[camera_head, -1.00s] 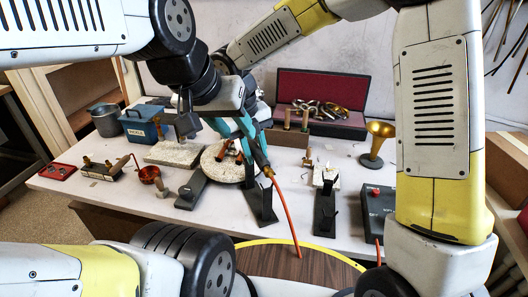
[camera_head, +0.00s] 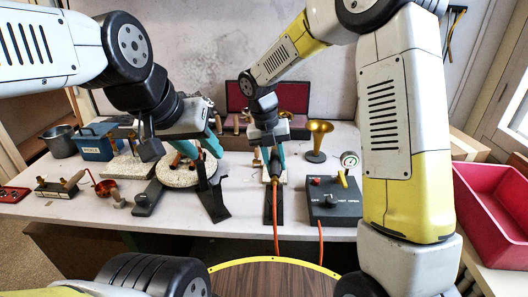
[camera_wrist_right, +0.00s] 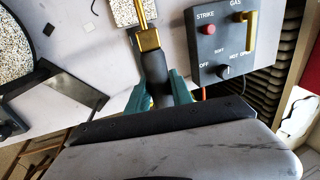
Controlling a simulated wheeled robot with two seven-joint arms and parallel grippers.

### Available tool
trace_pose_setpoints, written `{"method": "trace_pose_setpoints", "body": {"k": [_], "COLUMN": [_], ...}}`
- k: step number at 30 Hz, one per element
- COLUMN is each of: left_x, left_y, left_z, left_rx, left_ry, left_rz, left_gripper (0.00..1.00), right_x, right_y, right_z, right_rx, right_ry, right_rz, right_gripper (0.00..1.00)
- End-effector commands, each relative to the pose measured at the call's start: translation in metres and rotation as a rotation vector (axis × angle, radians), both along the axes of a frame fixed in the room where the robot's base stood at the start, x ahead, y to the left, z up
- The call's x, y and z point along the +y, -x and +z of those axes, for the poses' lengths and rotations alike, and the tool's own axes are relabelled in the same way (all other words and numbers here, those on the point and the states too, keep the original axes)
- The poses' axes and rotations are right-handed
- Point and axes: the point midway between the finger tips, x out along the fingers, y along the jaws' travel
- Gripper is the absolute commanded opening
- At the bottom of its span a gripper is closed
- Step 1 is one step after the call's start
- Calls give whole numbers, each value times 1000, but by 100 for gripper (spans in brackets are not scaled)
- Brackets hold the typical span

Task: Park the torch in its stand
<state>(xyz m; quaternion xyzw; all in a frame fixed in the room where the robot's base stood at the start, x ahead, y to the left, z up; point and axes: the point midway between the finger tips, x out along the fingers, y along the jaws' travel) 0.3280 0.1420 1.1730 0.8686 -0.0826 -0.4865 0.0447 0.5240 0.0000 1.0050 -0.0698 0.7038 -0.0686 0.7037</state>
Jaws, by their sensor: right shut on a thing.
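The torch (camera_wrist_right: 157,68) has a brass nozzle and a black handle. My right gripper (camera_wrist_right: 160,102) is shut on its handle, with teal fingers on both sides. In the head view, my right gripper (camera_head: 273,160) holds the torch upright above a black stand (camera_head: 268,208), with an orange hose hanging down. I cannot tell whether the torch touches the stand. Another black stand (camera_head: 214,203) is to the left. My left gripper (camera_head: 208,146) hovers by the round speckled disc; its opening is not clear.
A control box (camera_head: 334,203) with a red button and a knob sits close right of the torch. The round disc (camera_head: 190,180) holds copper-coloured pieces. A red bin (camera_head: 495,205) is at the right.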

Motion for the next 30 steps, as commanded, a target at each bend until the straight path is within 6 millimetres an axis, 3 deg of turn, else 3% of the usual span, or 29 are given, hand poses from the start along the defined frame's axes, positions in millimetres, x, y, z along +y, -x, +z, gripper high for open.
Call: {"method": "trace_pose_setpoints", "body": {"k": [21,30], "left_x": [0,0], "left_y": [0,0], "left_z": [0,0], "left_rx": [0,0], "left_ry": [0,0], "left_rz": [0,0], "left_gripper": [38,38], "right_x": [-1,-1], "right_y": [0,0], "right_z": [-63,-82], "right_rx": [1,1], "right_ry": [1,1], "right_rz": [-1,-1], "right_gripper": [0,0]}}
